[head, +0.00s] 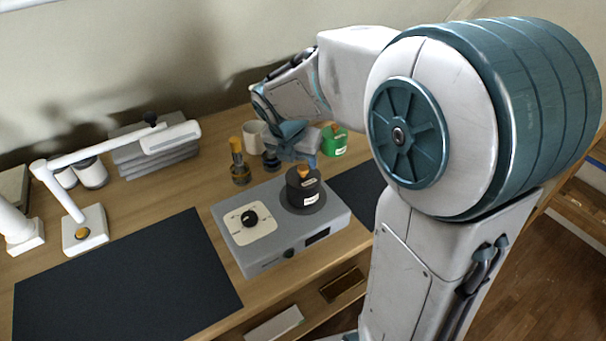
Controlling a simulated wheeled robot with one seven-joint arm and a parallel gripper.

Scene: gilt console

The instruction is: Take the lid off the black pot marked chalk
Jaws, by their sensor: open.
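A black pot (306,199) with white labels stands upright on the right part of a grey box-shaped device. Its lid (303,183) is on, with an orange knob (304,173) on top. The writing on the labels is too small to read. My gripper (307,158) is open, just above and behind the pot in the picture. It seems to hold nothing, and I cannot tell how far it is from the knob. Its fingers are partly hidden and hard to make out.
The grey device (262,258) has a black dial (249,219). A green pot (335,148), an amber-topped bottle (240,174) and a white cup (254,138) stand close behind. A white lamp (84,229) stands left. The dark mat (120,285) is bare.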

